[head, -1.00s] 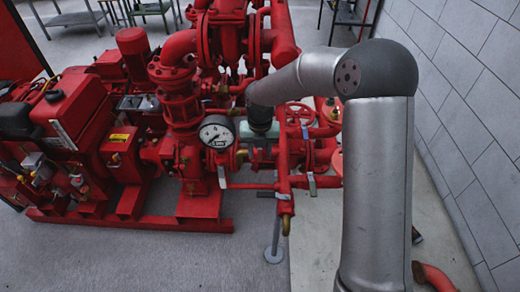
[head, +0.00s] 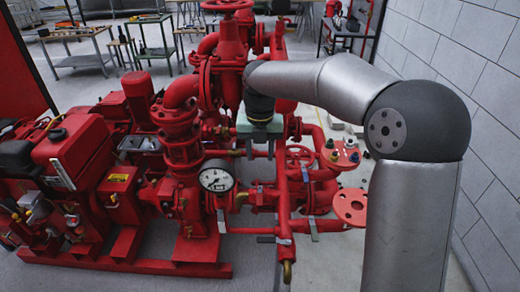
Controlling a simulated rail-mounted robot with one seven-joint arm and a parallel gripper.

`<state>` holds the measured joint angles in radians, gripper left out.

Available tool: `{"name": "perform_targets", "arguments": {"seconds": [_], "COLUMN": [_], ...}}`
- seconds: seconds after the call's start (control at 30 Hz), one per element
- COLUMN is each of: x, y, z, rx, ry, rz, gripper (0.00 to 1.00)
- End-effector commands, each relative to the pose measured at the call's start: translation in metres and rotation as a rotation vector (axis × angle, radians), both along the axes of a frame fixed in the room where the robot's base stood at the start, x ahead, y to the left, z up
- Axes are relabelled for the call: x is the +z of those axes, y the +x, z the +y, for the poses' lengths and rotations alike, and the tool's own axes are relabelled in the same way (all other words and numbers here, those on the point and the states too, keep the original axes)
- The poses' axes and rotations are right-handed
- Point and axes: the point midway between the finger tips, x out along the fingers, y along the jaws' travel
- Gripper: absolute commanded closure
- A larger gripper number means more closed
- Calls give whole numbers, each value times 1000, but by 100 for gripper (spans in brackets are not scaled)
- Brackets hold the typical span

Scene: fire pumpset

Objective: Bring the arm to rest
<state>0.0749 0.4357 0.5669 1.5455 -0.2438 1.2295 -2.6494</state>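My arm, a grey metal limb, rises at the right of the head view, bends at a dark elbow and reaches left toward the red pumpset (head: 175,135). Its dark wrist is in front of the red pipework. My gripper (head: 259,146) is only partly seen at the end of the wrist, beside a pale green block-like part (head: 260,127). Its fingers are hidden or too small to make out, so I cannot tell whether it is open or shut.
A round pressure gauge (head: 217,177) sits on the pump front. Red flanges (head: 350,207) stick out near my arm. A tiled wall (head: 492,120) stands close on the right. Workbenches (head: 75,50) with tools stand at the back left. Some grey floor is clear between them.

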Motion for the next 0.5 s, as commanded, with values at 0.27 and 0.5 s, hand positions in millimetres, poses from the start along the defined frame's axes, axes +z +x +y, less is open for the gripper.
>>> {"name": "perform_targets", "arguments": {"seconds": [0.27, 0.5], "x": [7, 7], "y": [0, 0], "z": [0, 0], "rx": [0, 0], "ry": [0, 0], "rz": [0, 0], "gripper": [61, 61]}}
